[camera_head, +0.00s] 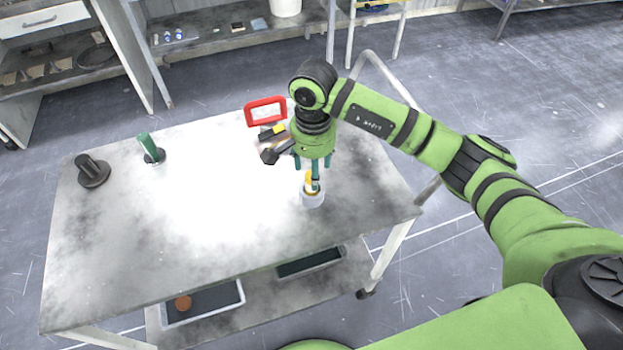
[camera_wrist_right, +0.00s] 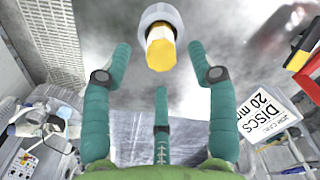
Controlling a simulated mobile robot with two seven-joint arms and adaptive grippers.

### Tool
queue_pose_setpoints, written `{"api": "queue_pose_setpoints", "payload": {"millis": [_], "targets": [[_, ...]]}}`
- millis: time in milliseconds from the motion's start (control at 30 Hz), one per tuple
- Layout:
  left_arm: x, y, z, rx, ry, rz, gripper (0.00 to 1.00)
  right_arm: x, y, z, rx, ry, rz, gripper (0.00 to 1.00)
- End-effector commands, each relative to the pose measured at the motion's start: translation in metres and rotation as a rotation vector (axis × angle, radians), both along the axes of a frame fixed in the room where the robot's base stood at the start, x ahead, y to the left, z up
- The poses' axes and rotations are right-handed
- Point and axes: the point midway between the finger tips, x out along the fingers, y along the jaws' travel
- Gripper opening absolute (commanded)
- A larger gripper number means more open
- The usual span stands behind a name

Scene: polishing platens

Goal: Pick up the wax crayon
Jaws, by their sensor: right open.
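The wax crayon (camera_head: 309,182) is yellow and stands upright in a small grey cup (camera_head: 312,200) near the table's right front side. In the right wrist view, the crayon (camera_wrist_right: 160,50) shows its six-sided end, with the cup's pale rim (camera_wrist_right: 154,12) around it. My right gripper (camera_head: 313,172), with teal fingers, points down just above the crayon and is open. In the wrist view, its fingertips (camera_wrist_right: 160,62) are spread around the crayon's end, and a gap shows between them and the crayon. I cannot tell how deep the crayon sits. My left gripper is out of view.
Behind the gripper lie a red frame (camera_head: 265,112) and dark tools (camera_head: 276,150) with a yellow part. A green-handled piece (camera_head: 150,148) and a black knob-like piece (camera_head: 92,170) stand at left. The table's middle (camera_head: 200,200) is clear. Trays (camera_head: 205,302) sit on the lower shelf.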

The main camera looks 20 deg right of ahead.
Motion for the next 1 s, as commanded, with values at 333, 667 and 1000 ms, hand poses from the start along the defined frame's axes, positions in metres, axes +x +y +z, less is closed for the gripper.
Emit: {"api": "queue_pose_setpoints", "payload": {"millis": [333, 667, 1000], "targets": [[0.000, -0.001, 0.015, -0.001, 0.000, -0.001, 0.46, 0.000, 0.002, -0.032, 0.001, 0.000, 0.000, 0.59], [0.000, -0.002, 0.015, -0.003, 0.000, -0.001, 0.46, 0.001, 0.003, -0.032, 0.003, 0.000, 0.000, 0.00], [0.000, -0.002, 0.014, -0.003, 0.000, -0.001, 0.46, 0.001, 0.003, -0.031, 0.004, -0.001, 0.000, 0.00]]}}
